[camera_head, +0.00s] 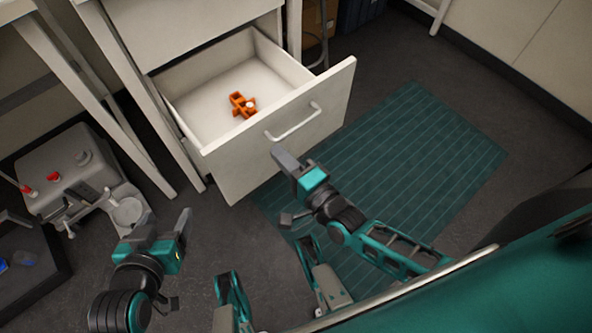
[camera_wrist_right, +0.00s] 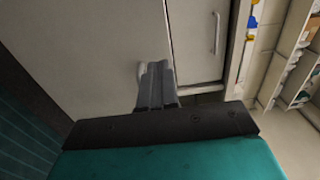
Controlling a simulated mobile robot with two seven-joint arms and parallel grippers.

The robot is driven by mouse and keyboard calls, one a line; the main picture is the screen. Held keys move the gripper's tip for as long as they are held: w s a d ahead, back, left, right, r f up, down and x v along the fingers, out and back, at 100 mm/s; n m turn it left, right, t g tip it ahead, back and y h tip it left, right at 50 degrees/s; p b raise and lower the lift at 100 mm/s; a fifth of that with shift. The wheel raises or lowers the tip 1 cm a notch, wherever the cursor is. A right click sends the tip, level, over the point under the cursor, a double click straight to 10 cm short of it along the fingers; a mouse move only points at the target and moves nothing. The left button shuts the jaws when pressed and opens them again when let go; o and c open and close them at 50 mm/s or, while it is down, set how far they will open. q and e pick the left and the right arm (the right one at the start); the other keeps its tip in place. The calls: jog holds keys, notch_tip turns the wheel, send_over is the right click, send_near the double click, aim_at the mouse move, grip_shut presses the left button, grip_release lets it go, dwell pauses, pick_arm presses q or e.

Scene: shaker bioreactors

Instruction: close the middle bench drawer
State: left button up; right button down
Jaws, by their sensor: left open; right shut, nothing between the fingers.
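The middle bench drawer (camera_head: 275,135) is pulled well out of the white bench, with its pale front and bar handle (camera_head: 295,122) facing me. An orange object (camera_head: 242,105) lies inside it. My right gripper (camera_head: 283,158) is shut and empty, its tips at the drawer front just below the handle; I cannot tell if they touch. My left gripper (camera_head: 181,258) is open and empty, low and left of the drawer.
A grey machine (camera_head: 70,170) with red knobs stands at the left, near a bench leg (camera_head: 140,150). A green striped mat (camera_head: 420,155) covers the floor to the right, with free room. A cardboard box (camera_head: 318,20) is behind the drawer.

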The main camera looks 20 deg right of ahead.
aim_at(255, 129)
jog(key=b+x, duration=0.1)
jog(key=x, duration=0.4)
jog(key=shift+w+a+f, duration=0.1)
jog(key=shift+w+a, duration=0.05)
jog(key=shift+w, duration=0.15)
pick_arm(q)
jog(key=shift+s+f, duration=0.15)
jog(key=shift+f, duration=0.55)
pick_arm(e)
jog(key=shift+w+a, duration=0.1)
jog(key=shift+w, duration=0.3)
